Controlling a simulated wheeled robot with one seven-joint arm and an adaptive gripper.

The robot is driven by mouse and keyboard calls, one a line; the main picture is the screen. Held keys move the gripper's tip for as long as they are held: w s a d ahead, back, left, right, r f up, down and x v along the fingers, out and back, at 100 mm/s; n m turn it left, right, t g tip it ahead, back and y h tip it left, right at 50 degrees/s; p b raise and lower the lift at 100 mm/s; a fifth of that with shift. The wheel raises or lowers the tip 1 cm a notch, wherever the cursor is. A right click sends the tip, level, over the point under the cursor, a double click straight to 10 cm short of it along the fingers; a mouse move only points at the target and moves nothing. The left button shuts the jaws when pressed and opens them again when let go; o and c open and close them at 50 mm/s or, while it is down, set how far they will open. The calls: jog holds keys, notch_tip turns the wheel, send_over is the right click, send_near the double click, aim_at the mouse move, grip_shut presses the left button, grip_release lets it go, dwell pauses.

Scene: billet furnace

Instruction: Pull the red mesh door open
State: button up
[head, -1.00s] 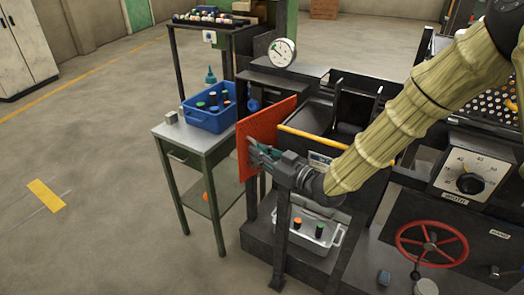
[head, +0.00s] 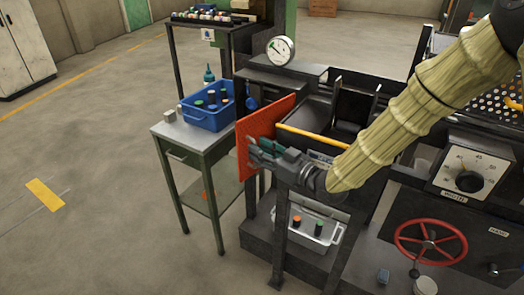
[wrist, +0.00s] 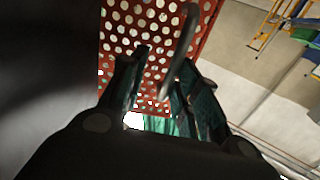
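The red mesh door (head: 268,122) stands swung out from the front of the machine at the centre of the head view, beside the green side table. In the wrist view the perforated red panel (wrist: 140,25) fills the top middle, with a grey bar handle (wrist: 185,35) in front of it. My gripper (head: 252,148) is at the door's face, below its middle. In the wrist view its fingers (wrist: 160,75) are apart, with the handle's near end by the right finger. I cannot tell whether they touch it.
A side table (head: 207,138) with a blue bin (head: 205,120) stands close to the left of the door. A grey bin (head: 305,228) sits below my gripper. A yellow bar (head: 310,137) crosses the machine front. A red handwheel (head: 431,243) is at the right. Floor at the left is clear.

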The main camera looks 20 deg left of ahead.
jog(key=v, duration=1.2)
dwell(0.4)
jog(key=s+d+f+m+h+p, duration=0.1)
jog(key=s+d+f+m+h, duration=0.3)
jog(key=f, duration=0.5)
jog(key=s+d+f+m+g+h+p, duration=0.1)
jog(key=s+d+f+m+h, duration=0.15)
jog(key=d+f, duration=0.55)
jog(key=s+d+f+m+h+p, duration=0.1)
jog(key=s+d+f+m+h, duration=0.25)
jog(key=f, duration=0.75)
jog(key=s+d+f+m+g+h+p, duration=0.1)
jog(key=s+d+f+m+g+h, duration=0.1)
jog(key=s+d, duration=0.6)
jog(key=s+d+f+m+g+h, duration=0.1)
jog(key=s+d+f+g+h, duration=0.3)
jog(key=s, duration=1.1)
jog(key=d+f, duration=0.3)
jog(key=d, duration=0.1)
jog(key=shift+d+m+h+p, duration=0.25)
jog(key=shift+m+h+p, duration=0.05)
jog(key=shift+m+p, duration=0.1)
jog(key=shift+s+f, duration=0.1)
